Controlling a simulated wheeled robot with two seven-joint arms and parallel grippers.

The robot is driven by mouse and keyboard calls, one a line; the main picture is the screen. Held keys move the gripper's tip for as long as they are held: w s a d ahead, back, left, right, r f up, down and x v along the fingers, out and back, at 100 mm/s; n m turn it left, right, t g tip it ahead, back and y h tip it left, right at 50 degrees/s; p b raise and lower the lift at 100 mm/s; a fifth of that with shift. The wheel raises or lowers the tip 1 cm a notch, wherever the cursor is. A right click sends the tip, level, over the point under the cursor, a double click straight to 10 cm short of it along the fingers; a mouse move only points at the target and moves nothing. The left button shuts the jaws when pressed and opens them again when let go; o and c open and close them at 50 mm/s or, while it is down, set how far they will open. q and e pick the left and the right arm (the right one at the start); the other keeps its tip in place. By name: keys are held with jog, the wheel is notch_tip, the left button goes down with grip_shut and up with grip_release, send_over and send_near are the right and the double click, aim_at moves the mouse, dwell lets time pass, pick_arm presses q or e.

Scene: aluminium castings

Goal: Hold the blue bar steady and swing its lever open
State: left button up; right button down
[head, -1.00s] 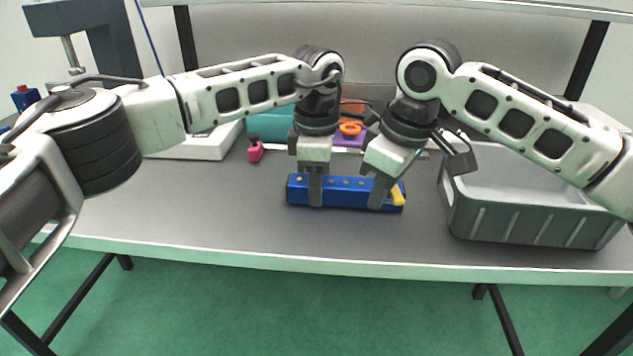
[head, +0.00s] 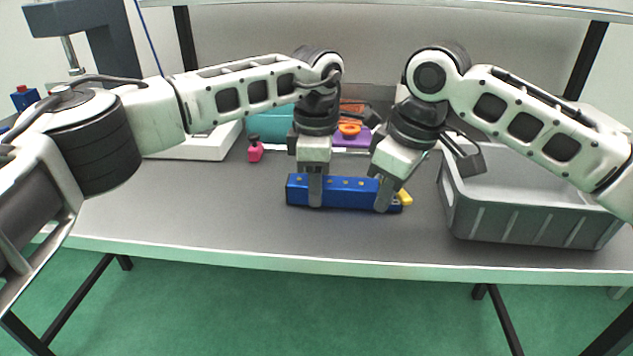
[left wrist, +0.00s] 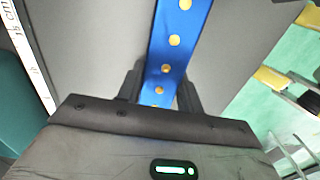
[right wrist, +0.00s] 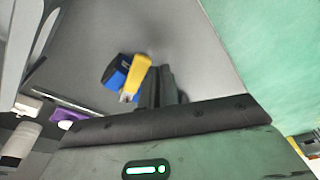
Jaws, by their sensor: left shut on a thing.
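The blue bar (head: 345,192) lies on the grey table, with several gold dots along its top. My left gripper (head: 315,198) is shut across the bar's left part; the left wrist view shows its fingers on both sides of the bar (left wrist: 177,40). The yellow lever (head: 405,197) is at the bar's right end and sticks out past it, partly hidden behind my right gripper (head: 383,205). In the right wrist view my right gripper's fingers are together, with nothing seen between them, right beside the yellow lever (right wrist: 136,76); I cannot tell whether they touch it.
A grey bin (head: 530,225) stands to the right, close to my right arm. Behind the bar are a pink bottle (head: 255,150), a teal box (head: 270,126) and purple and orange items. The table in front of the bar is clear.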

aim_at(409, 196)
jog(key=shift+s+d+f, duration=0.15)
jog(key=shift+d+f, duration=0.1)
jog(key=shift+f, duration=0.1)
pick_arm(q)
jog(key=shift+a, duration=0.1)
pick_arm(e)
jog(key=shift+d, duration=0.85)
jog(key=shift+w+d, duration=0.2)
jog(key=shift+d, duration=0.3)
jog(key=shift+w+d, duration=0.2)
dwell(0.6)
jog(key=shift+w+d, duration=0.1)
jog(key=shift+d, duration=0.15)
pick_arm(q)
jog(key=shift+a, duration=0.1)
